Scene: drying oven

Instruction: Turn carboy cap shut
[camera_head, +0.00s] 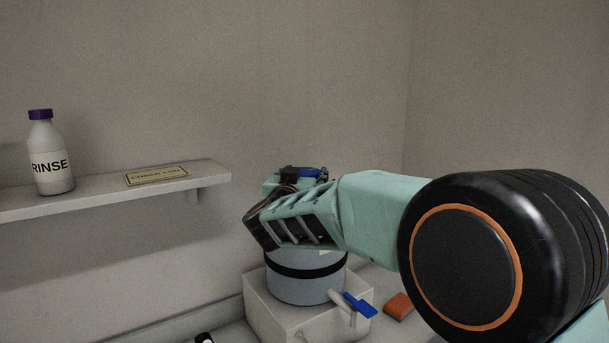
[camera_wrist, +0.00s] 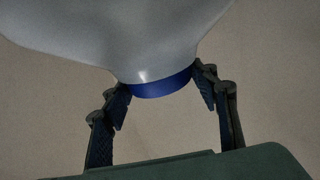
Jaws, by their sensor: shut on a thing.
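The carboy is a pale grey-blue vessel (camera_head: 300,287) with a black band, standing on a white block; my arm hides much of its upper part in the head view. Its blue cap (camera_head: 310,172) shows just above my arm. In the wrist view the cap (camera_wrist: 162,84) sits on the neck below the carboy's pale shoulder (camera_wrist: 125,40). My gripper (camera_wrist: 161,94) has one finger on each side of the cap and is shut on it. Contact at the left finger is hard to see. The cap appears seated on the neck.
A white block (camera_head: 262,312) bears the carboy. A tap with a blue handle (camera_head: 360,304) sticks out at the front. An orange-brown block (camera_head: 398,306) lies to the right. A wall shelf (camera_head: 100,200) at left holds a RINSE bottle (camera_head: 48,160) and a label plate (camera_head: 156,175).

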